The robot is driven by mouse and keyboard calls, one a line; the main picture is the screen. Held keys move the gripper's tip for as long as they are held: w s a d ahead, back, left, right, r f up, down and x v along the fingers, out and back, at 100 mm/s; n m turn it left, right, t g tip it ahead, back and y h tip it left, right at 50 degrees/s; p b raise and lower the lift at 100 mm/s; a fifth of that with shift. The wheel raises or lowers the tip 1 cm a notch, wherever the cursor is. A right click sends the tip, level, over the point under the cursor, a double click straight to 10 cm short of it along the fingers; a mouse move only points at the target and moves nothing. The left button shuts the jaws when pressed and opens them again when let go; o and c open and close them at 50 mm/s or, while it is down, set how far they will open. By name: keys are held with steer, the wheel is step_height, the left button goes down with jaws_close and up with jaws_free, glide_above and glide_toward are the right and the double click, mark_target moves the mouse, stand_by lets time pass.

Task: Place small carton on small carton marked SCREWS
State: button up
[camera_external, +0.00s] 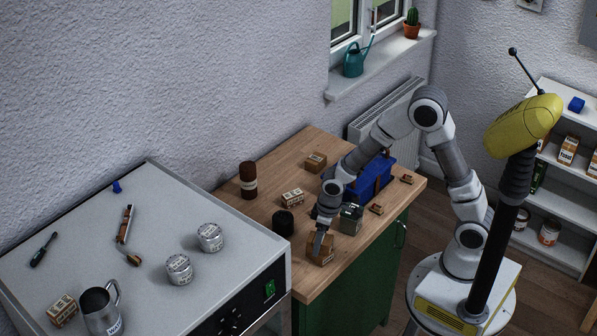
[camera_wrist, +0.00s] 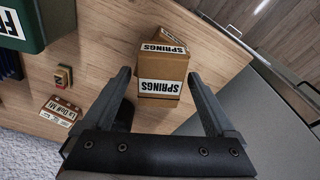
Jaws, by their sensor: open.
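My gripper (camera_external: 318,242) is open at the front edge of the wooden worktop, pointing down at a small brown carton (camera_external: 323,257). In the wrist view the open fingers (camera_wrist: 158,74) stand on either side of a carton marked SPRINGS (camera_wrist: 164,66), with gaps showing. Other small cartons stand farther back on the worktop, one at the back (camera_external: 316,160) and one labelled at the left (camera_external: 292,198). I cannot read SCREWS on any carton.
A blue bin (camera_external: 372,180), a dark green tin (camera_external: 350,219), a black pot (camera_external: 283,222) and a brown jar (camera_external: 248,180) surround the arm. The grey cooker top (camera_external: 150,265) at left holds tins, a mug and another carton (camera_external: 62,308). The worktop edge is close.

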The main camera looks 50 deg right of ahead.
mark_target(327, 239)
steer(key=shift+r, duration=0.55)
step_height(327, 239, up, 11)
steer(key=s+p, duration=0.1)
steer(key=s, duration=0.1)
steer(key=s+d+r+m+t, duration=0.4)
steer(key=s+d+r, duration=0.8)
steer(key=s+d, duration=0.2)
steer(key=shift+s+d+r+h, duration=0.25)
steer(key=shift+s+r+h, duration=0.15)
steer(key=shift+s, duration=0.3)
stand_by(3.1)
